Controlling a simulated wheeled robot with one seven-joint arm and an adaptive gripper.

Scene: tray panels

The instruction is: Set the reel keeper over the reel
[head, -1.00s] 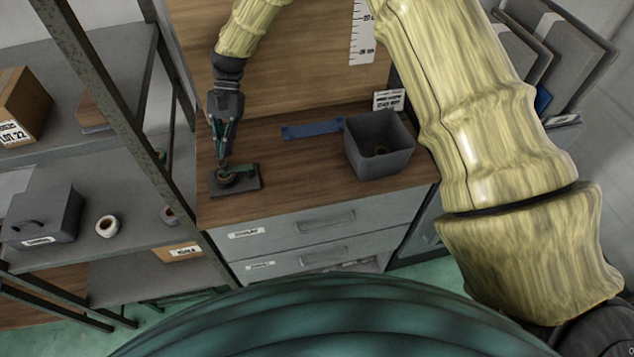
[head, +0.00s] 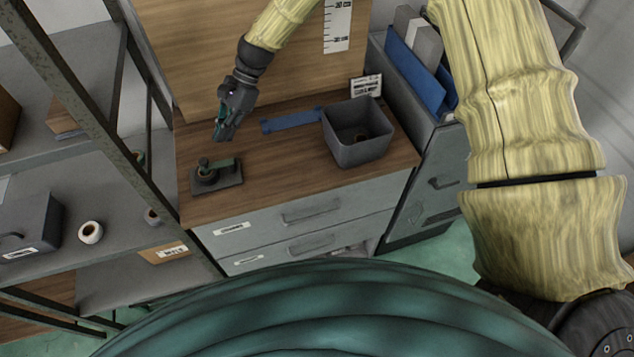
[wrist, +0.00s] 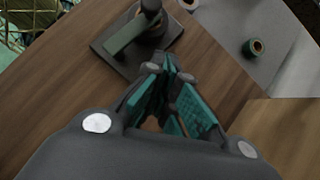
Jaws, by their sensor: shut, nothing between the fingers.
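A dark base plate (head: 228,177) lies near the left front of the wooden counter, with a dark knobbed post on it. A green bar, apparently the reel keeper (head: 222,163), reaches sideways from the post; it also shows in the wrist view (wrist: 127,36). A small brownish part, perhaps the reel, shows below the knob in the head view, but I cannot tell how the bar sits on it. My gripper (head: 220,136) is shut and empty, above the counter behind the plate. In the wrist view its fingertips (wrist: 172,68) are apart from the post and bar.
A grey bin (head: 362,154) with a small item inside stands at the counter's right. A blue strip (head: 290,121) lies left of it. A metal shelf rack is close on the left, with a white roll (head: 91,232). The wooden back panel rises behind the counter.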

